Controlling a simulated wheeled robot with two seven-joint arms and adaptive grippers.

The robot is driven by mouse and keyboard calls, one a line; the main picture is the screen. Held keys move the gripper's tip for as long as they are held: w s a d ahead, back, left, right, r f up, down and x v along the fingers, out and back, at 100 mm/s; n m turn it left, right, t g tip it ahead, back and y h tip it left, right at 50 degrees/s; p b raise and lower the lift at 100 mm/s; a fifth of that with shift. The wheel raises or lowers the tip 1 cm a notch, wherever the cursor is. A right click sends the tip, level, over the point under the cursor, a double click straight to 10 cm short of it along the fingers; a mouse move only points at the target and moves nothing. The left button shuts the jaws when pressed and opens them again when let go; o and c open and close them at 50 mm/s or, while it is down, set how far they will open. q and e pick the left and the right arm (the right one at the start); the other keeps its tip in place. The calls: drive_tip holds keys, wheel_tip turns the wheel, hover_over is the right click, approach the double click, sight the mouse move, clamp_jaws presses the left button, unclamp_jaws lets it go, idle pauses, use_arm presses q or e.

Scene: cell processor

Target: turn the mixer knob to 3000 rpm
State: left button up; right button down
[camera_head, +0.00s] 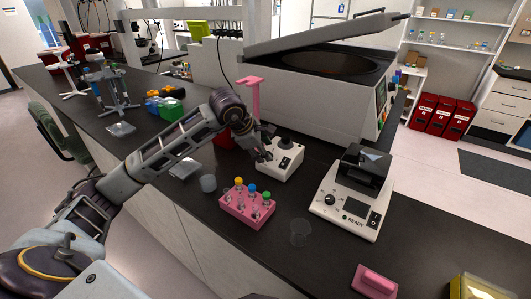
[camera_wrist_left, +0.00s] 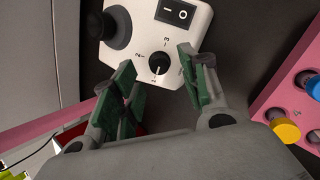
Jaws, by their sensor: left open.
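The mixer (camera_head: 282,170) is a small white box on the black bench, with a dark round cup on top. In the left wrist view the mixer (camera_wrist_left: 192,38) shows a black knob (camera_wrist_left: 159,63), printed numbers and a black rocker switch (camera_wrist_left: 175,12). The knob's white mark points down in that picture, towards the 1; the 3 is on the knob's upper side. My left gripper (camera_head: 263,151) is at the mixer's front left. In the wrist view my left gripper (camera_wrist_left: 156,72) is open, its green-padded fingers either side of the knob, with gaps. My right gripper is out of view.
A pink rack (camera_head: 247,209) with colour-capped tubes stands close in front of the mixer. A white device marked READY (camera_head: 345,205) is to the right, and a large open-lidded machine (camera_head: 310,85) stands behind. A clear cup (camera_head: 300,233) stands near the front edge.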

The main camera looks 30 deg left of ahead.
use_arm(q)
drive_tip(key=shift+x, duration=1.3)
drive_tip(key=shift+c, duration=0.2)
clamp_jaws()
